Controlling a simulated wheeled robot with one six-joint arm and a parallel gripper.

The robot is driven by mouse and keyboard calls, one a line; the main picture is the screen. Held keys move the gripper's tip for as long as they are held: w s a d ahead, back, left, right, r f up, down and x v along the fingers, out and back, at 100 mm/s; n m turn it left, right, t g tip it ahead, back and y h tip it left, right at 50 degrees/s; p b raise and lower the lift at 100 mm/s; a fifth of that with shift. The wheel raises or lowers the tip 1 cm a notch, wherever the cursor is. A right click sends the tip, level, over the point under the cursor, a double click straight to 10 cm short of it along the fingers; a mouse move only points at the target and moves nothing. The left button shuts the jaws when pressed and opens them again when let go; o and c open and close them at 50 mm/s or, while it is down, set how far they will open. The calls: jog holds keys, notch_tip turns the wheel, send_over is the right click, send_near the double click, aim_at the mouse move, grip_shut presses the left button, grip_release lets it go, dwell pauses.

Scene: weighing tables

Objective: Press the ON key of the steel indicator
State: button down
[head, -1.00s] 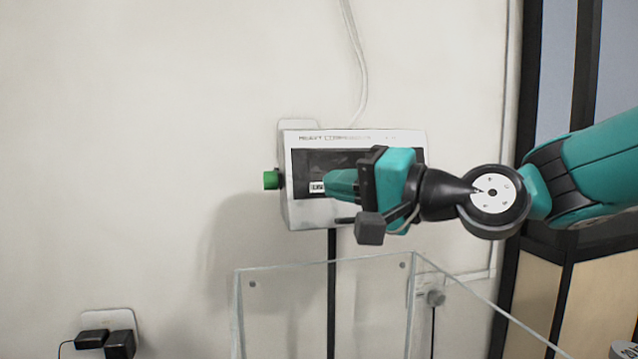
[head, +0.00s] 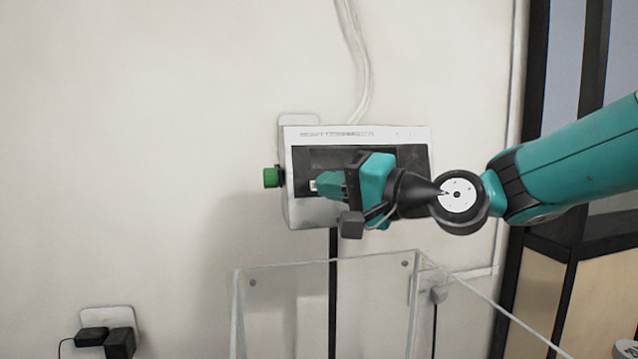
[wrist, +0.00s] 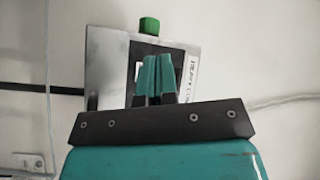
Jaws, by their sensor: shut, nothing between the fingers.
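The steel indicator (head: 308,214) is a box on the wall with a dark front panel, at the centre of the head view; it also shows in the wrist view (wrist: 108,50). A green knob (head: 270,178) sticks out of its left side and shows at the top of the wrist view (wrist: 149,26). My gripper (head: 318,184) is shut and empty, its fingertips at the lower left of the front panel, by a small pale key. In the wrist view my fingers (wrist: 156,60) lie over that spot. The fingers hide the key, and I cannot tell whether they touch it.
A clear open-topped box (head: 300,264) stands below the indicator. Black plugs (head: 106,340) sit in a wall socket at the lower left. A pale cable (head: 360,70) runs up the wall.

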jog(key=shift+w+a+f, duration=0.15)
jog(key=shift+w, duration=0.4)
jog(key=shift+w+a+f, duration=0.15)
jog(key=shift+w+f, duration=0.05)
jog(key=shift+w, duration=0.35)
jog(key=shift+w+a+f, duration=0.15)
jog(key=shift+w, duration=0.4)
jog(key=shift+w, duration=0.1)
dwell(0.8)
jog(key=shift+w+a+f, duration=0.1)
jog(key=shift+w+a, duration=0.05)
jog(key=shift+w, duration=0.15)
jog(key=shift+w+f, duration=0.15)
jog(key=shift+w, duration=0.15)
dwell(0.6)
jog(key=shift+s, duration=0.1)
jog(key=shift+s+r, duration=0.25)
jog(key=shift+s, duration=0.35)
jog(key=shift+s+d+r+b, duration=0.25)
jog(key=shift+s, duration=0.55)
jog(key=shift+s+d+r+b, duration=0.2)
jog(key=shift+s+d+b, duration=0.1)
jog(key=shift+s, duration=0.45)
jog(key=shift+s+d+r+b, duration=0.25)
jog(key=shift+s, duration=0.55)
